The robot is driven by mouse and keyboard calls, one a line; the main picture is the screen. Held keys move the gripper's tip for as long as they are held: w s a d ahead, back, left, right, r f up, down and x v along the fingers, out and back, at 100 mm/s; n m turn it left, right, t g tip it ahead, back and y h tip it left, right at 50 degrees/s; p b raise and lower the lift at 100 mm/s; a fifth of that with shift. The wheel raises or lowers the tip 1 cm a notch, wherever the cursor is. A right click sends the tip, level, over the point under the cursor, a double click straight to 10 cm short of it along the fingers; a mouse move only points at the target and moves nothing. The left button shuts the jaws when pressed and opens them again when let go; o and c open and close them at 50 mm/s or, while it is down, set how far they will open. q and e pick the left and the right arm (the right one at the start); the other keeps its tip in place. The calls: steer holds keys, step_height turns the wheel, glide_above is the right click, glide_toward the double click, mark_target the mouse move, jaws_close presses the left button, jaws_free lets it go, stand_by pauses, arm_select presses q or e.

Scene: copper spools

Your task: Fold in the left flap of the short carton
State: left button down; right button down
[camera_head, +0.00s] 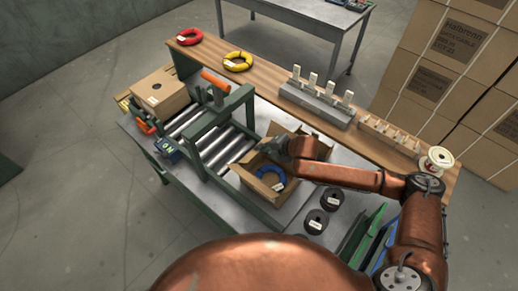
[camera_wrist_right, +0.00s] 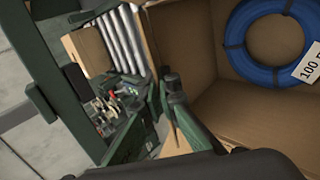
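The short carton (camera_head: 293,189) is an open brown box on the grey table, at the end of the roller conveyor. A blue coil (camera_head: 281,181) with a white label lies inside; it also shows in the right wrist view (camera_wrist_right: 235,52). Flaps stand out around the carton's top, one of them on the right side (camera_head: 318,158). My right gripper (camera_head: 272,148) is at the carton's far left rim and hides part of it. In the right wrist view its fingers (camera_wrist_right: 172,85) look closed together beside the carton wall. The left flap is partly hidden. My left gripper is not in view.
A green frame (camera_head: 240,97) spans the rollers (camera_head: 215,140) left of the carton. A closed carton (camera_head: 160,92) stands beyond it. Black spools (camera_head: 316,221) lie to the right. A wooden shelf behind holds red (camera_head: 189,36) and yellow (camera_head: 238,61) coils and pegged racks.

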steer(key=shift+d+f, duration=0.1)
steer(key=shift+f, duration=0.05)
steer(key=c, duration=2.7)
jaws_free()
steer(key=o, duration=0.5)
steer(key=v, duration=1.2)
steer(key=shift+s+d+f, duration=0.15)
steer(key=shift+s+f, duration=0.1)
steer(key=shift+c, duration=0.3)
